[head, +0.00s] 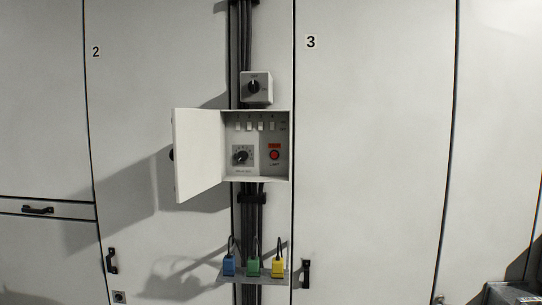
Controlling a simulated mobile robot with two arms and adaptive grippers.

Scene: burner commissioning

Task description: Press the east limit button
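A control box (255,116) hangs on the wall between panels 2 and 3, with its door (196,155) swung open to the left. I cannot read a label saying east. Neither of my grippers is in view.
A grey box with a black rotary knob (254,87) is mounted above the control box. Below, a shelf (225,277) holds a blue (229,266), a green (253,267) and a yellow (277,266) block with cables. A dark grey object (508,293) stands at bottom right.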

